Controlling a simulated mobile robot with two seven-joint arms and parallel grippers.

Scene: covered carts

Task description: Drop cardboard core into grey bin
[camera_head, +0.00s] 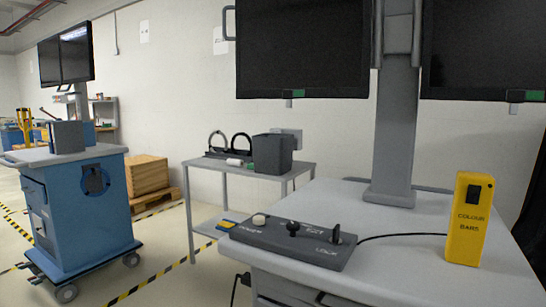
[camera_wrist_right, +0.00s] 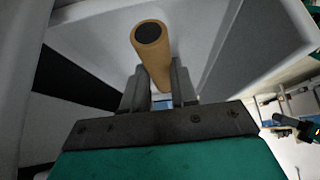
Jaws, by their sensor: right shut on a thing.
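The cardboard core (camera_wrist_right: 150,47) is a brown tube with a dark round end, seen in the right wrist view. My right gripper (camera_wrist_right: 159,82) is shut on it, with one finger on each side, and the tube sticks out past the fingertips. A dark grey bin (camera_head: 272,155) stands on the small grey side table in the middle of the head view. Its inside is hidden from this angle. Neither my right gripper nor the core shows in the head view. My left gripper is in neither view.
The side table (camera_head: 304,167) also bears a white roll (camera_head: 235,162) and a rack with black rings (camera_head: 228,146). Nearer stands a cart top (camera_head: 410,269) with a control box (camera_head: 287,242), a yellow case (camera_head: 469,219) and a monitor post (camera_head: 396,120). A blue cart (camera_head: 92,215) stands left.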

